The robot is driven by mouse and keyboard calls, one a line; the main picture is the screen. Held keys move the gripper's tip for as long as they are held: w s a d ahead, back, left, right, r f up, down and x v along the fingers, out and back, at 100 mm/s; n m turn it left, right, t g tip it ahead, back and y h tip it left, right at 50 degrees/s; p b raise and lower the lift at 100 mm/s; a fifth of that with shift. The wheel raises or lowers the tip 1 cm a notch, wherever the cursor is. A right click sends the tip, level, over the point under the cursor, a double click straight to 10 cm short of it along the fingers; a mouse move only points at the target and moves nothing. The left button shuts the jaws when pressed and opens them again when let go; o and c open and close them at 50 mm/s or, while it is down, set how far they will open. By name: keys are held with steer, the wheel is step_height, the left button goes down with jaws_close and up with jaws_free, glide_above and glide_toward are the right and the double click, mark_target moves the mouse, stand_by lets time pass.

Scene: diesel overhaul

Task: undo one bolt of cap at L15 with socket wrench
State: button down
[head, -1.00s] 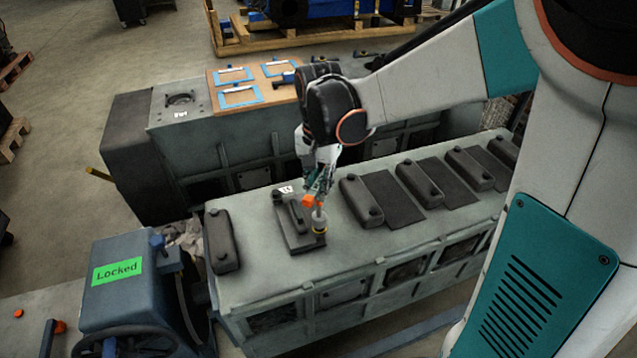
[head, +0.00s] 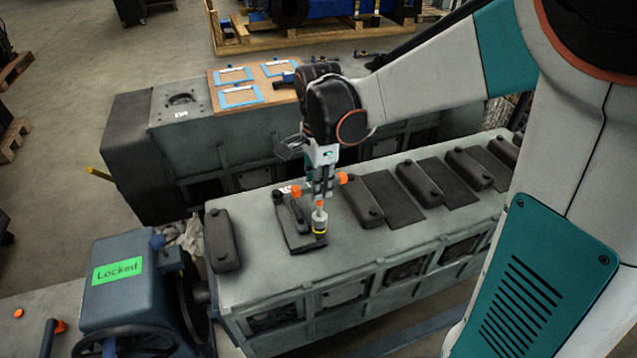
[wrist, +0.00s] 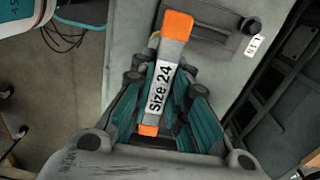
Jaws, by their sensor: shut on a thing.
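My gripper (head: 320,190) is shut on the socket wrench, around the middle of its grey handle. The handle (wrist: 165,75) has orange ends and a "Size 24" label in the wrist view. In the head view the wrench's socket (head: 320,218), with a yellow band low down, points down onto the near end of a dark cap (head: 292,232) on the grey engine block. The bolt under the socket is hidden. A small white tag beside the cap shows in the wrist view (wrist: 253,47); I cannot read it surely.
Other dark caps (head: 363,203) stand along the block top (head: 260,280), with flat dark plates between some. A blue unit (head: 125,285) with a green "Locked" sign stands at the front left. A second block with a brown board (head: 258,92) lies behind.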

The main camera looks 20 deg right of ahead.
stand_by(0.4)
steer(key=shift+f+b, duration=0.65)
steer(key=shift+f, duration=0.15)
steer(key=n, duration=0.2)
steer(key=shift+r+n, duration=0.1)
steer(key=shift+n, duration=0.3)
steer(key=shift+r+p, duration=1.4)
steer(key=shift+r, duration=0.35)
